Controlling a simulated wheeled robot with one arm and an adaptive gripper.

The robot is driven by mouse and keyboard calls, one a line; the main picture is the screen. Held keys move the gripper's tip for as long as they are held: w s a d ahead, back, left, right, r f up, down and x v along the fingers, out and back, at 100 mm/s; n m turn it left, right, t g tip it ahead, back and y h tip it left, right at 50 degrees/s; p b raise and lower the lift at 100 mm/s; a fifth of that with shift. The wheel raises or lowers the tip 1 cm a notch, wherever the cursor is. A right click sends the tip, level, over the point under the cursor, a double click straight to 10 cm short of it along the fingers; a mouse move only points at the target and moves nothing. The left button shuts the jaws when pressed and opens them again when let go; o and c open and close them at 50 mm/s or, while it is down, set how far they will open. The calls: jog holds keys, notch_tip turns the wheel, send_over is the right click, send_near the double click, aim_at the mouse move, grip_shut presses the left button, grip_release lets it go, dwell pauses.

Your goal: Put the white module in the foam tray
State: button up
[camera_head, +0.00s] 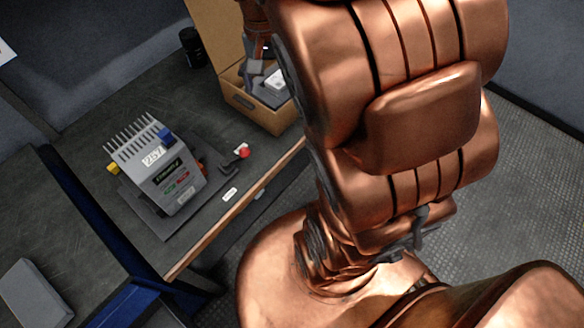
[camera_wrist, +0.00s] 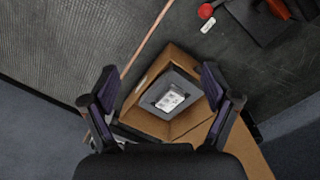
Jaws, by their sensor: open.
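The white module (camera_wrist: 171,98) sits in the dark grey foam tray (camera_wrist: 184,80), inside an open cardboard box, in the wrist view. In the head view the white module (camera_head: 276,79) shows partly, beside my arm, with part of the foam tray (camera_head: 262,94) around it. My gripper (camera_wrist: 158,88) is open in the wrist view, its two fingers apart on either side of the box, above the module and not touching it. In the head view my gripper (camera_head: 255,68) is small and partly hidden behind my arm.
The cardboard box (camera_head: 247,104) stands at the table's far end, its flap raised. A grey device with a display (camera_head: 167,165) stands on a dark mat. A red knob (camera_head: 242,151) and a white label (camera_head: 230,194) lie near the table edge. A black cup (camera_head: 192,47) stands behind.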

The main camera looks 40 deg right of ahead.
jog(key=s+a+f+n, duration=0.1)
jog(key=s+a+n, duration=0.3)
jog(key=s, duration=0.5)
jog(key=s+a+f+n, duration=0.1)
jog(key=s+a+n, duration=0.3)
jog(key=s, duration=0.5)
jog(key=shift+a+f+g, duration=0.2)
jog(key=shift+f+g, duration=0.05)
jog(key=shift+g, duration=0.15)
jog(key=shift+r, duration=0.15)
jog(key=shift+r+p, duration=0.25)
jog(key=shift+p, duration=0.15)
